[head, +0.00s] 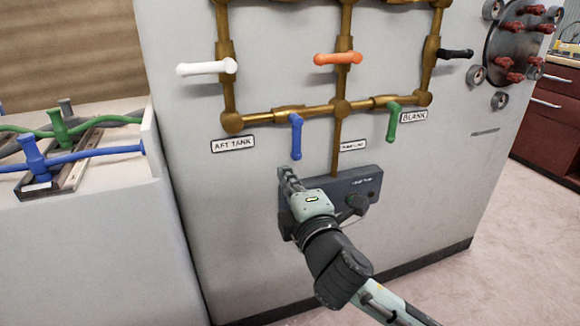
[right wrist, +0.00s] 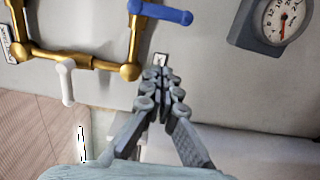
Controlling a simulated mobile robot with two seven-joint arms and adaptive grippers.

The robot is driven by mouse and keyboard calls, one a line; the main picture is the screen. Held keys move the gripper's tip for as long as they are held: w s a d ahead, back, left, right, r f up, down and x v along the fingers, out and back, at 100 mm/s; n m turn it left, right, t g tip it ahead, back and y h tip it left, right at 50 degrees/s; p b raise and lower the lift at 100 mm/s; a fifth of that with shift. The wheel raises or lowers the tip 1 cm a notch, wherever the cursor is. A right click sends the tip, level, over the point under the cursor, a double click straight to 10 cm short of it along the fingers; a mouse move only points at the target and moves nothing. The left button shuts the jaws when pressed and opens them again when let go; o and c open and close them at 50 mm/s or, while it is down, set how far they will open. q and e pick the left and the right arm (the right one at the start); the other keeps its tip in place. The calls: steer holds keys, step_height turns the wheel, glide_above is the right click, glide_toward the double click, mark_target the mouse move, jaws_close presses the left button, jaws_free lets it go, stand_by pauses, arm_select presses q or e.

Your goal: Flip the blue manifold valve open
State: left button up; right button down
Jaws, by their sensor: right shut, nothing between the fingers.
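The blue valve handle (head: 296,135) is on the lower brass pipe of the manifold and hangs straight down, across the level pipe run. A blue handle also shows at the top of the right wrist view (right wrist: 160,12). My right gripper (head: 286,174) is shut and empty. Its fingertips are a little below the lower end of the blue handle, apart from it in the head view. The shut fingers also show in the right wrist view (right wrist: 160,76), pointing towards the wall. My left gripper is not in view.
White (head: 206,68), orange (head: 338,58), black (head: 455,54) and green (head: 393,122) handles share the manifold. A dark grey box (head: 362,184) is on the wall beside my right gripper. A bench with blue (head: 100,153) and green lines stands left. A gauge (right wrist: 286,18) shows in the wrist view.

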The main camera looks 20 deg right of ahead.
mark_target(296, 138)
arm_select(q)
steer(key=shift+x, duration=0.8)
arm_select(e)
steer(key=w+d, duration=0.4)
steer(key=w, duration=0.5)
steer(key=shift+w, duration=0.35)
arm_select(q)
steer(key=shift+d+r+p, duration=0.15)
steer(key=shift+p, duration=0.2)
arm_select(e)
steer(key=shift+d, duration=0.1)
